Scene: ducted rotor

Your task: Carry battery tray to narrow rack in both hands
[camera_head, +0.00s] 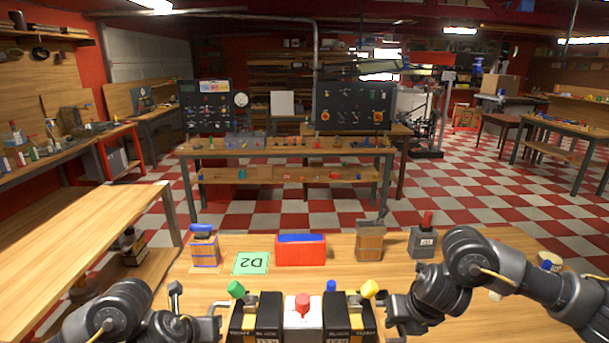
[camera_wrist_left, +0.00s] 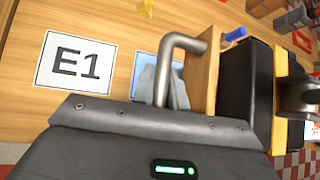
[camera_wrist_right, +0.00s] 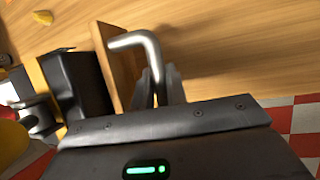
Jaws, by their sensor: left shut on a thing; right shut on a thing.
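The battery tray is at the bottom centre of the head view, partly cut off by the frame edge. It carries black batteries with yellow labels (camera_head: 257,315) and a white box with a red knob (camera_head: 303,308). A bent metal handle shows at its left end (camera_wrist_left: 184,44) and another at its right end (camera_wrist_right: 137,40). My left gripper (camera_wrist_left: 165,88) is shut on the left handle. My right gripper (camera_wrist_right: 158,88) is shut on the right handle. A narrow wooden rack (camera_head: 75,235) with a lower shelf stands at the left, apart from the tray.
On the bench (camera_head: 350,277) behind the tray stand a red and blue box (camera_head: 301,250), a green D2 card (camera_head: 251,263), two wooden holders and a grey block (camera_head: 423,243). An E1 card (camera_wrist_left: 75,63) lies beside the tray.

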